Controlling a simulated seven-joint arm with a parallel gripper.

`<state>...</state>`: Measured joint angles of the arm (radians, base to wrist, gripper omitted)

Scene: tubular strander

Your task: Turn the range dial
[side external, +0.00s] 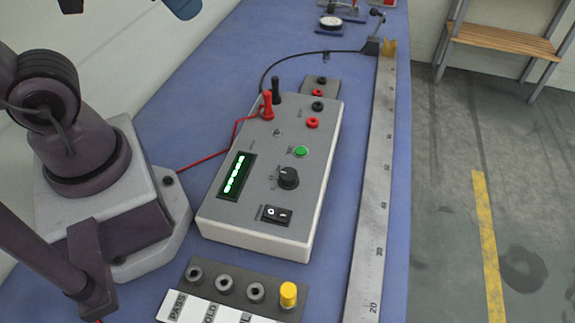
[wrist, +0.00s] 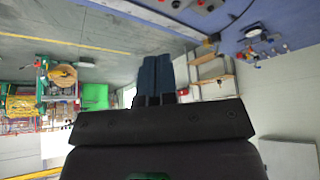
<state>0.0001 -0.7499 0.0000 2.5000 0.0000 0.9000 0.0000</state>
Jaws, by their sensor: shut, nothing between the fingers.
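The range dial is most likely the black knob (side external: 289,177) on top of the grey-white instrument box (side external: 255,235) in the side external view. Its small markings are too fine to read. My gripper (wrist: 158,62) shows in the wrist view with its two dark blue fingers together and nothing between them. It is away from the box, and the wrist view looks out over the room and floor. A dark blue part at the top edge of the side external view may belong to my gripper, well above the bench. The dial is untouched.
The box carries a lit green display (side external: 236,177), green button (side external: 301,151), rocker switch (side external: 277,215), and red (side external: 267,105) and black (side external: 276,90) plugs with cables. A button panel (side external: 240,290) lies in front. A long metal ruler (side external: 376,170) runs along the right.

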